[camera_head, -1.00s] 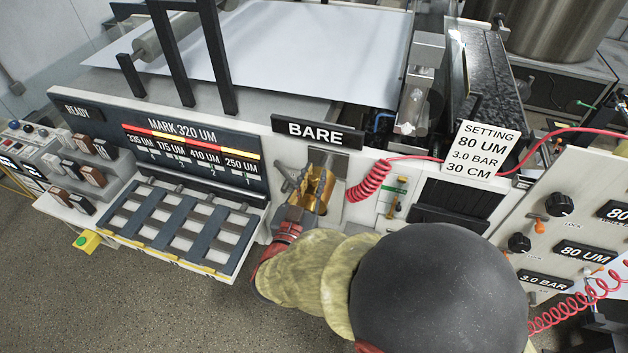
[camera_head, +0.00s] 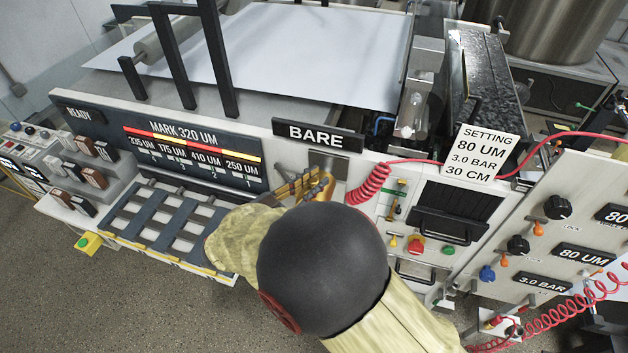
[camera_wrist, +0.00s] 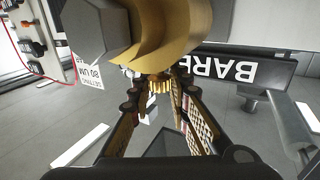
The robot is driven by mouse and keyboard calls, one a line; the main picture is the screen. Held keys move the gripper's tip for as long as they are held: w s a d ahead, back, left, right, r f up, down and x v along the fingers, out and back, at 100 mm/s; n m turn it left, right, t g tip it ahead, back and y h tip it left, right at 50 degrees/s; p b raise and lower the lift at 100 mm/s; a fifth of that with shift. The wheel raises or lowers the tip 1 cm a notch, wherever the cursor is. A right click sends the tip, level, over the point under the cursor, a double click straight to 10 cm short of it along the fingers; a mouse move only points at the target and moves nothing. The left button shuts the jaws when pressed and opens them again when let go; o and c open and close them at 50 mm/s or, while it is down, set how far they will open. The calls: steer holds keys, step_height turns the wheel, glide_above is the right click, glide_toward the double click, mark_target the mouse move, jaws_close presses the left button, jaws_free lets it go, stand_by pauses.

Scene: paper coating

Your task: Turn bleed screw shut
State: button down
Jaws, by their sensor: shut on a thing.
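A knurled brass screw (camera_wrist: 158,84) sits between my fingertips in the wrist view. It projects from a larger rounded brass body (camera_wrist: 170,35) with a grey hexagonal part (camera_wrist: 95,30) on its left. My gripper (camera_wrist: 157,92) is shut on the brass screw, a finger on each side. In the head view, the brass body (camera_head: 320,184) shows below the BARE sign (camera_head: 318,136) on the machine's front. My gripper (camera_head: 284,192) reaches it from the left there. My forearm hides part of the area, and the screw itself cannot be made out in that view.
A slatted rack (camera_head: 160,228) lies left of my arm, under the MARK display (camera_head: 190,150). A red coiled hose (camera_head: 370,186) hangs close to the right of the brass body.

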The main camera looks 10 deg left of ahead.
steer(key=shift+r, duration=0.15)
steer(key=c, duration=1.7)
jaws_free()
steer(key=v, duration=1.2)
